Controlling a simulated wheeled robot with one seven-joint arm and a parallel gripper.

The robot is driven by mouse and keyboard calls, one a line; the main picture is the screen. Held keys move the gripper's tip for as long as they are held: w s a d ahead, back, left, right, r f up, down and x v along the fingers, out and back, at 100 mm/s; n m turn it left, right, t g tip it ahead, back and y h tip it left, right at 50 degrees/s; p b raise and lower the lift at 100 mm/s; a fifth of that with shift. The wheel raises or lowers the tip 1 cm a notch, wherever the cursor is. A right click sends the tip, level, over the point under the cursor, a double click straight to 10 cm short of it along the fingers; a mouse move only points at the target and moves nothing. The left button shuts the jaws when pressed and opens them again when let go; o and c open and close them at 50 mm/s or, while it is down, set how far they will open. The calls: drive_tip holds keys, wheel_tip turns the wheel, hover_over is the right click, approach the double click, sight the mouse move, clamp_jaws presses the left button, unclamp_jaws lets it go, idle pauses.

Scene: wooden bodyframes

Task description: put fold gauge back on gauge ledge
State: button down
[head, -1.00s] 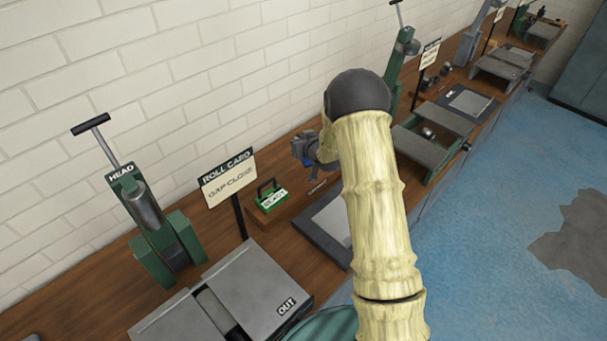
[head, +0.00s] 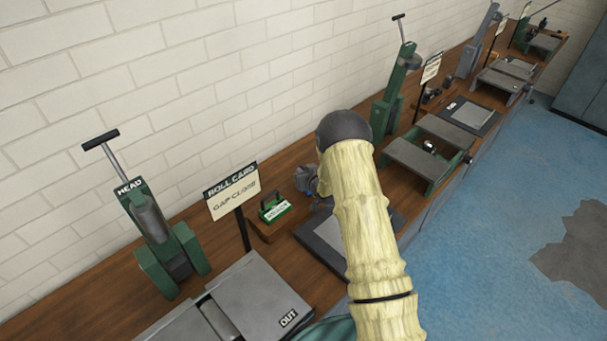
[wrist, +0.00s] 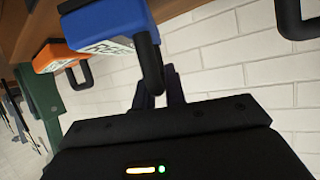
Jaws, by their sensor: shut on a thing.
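My gripper (wrist: 160,82) is shut on the black handle of a blue gauge (wrist: 108,24) with a white label. The label cannot be read, so I cannot confirm that it is the fold gauge. The blue gauge is close to a brown wooden surface (wrist: 30,25), likely the ledge; I cannot tell whether they touch. An orange gauge (wrist: 70,54) with a black handle is beside it.
Another black handle (wrist: 295,20) is at the wrist view's upper right. A roll card sign (head: 232,192) and green head press (head: 155,225) stand left of the green block. A dark grey board (head: 320,250) lies in front. The brick wall (head: 200,70) is close behind.

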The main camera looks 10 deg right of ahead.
drive_tip(key=shift+f, duration=0.75)
drive_tip(key=shift+f, duration=0.2)
drive_tip(key=c, duration=1.5)
unclamp_jaws()
drive_tip(key=shift+o, duration=0.2)
drive_tip(key=shift+r, duration=0.1)
drive_tip(key=shift+r, duration=0.15)
drive_tip(key=shift+s, duration=0.25)
drive_tip(key=b+v, duration=0.2)
drive_tip(key=v, duration=0.9)
drive_tip(key=shift+s+b, duration=0.25)
drive_tip(key=shift+b, duration=0.15)
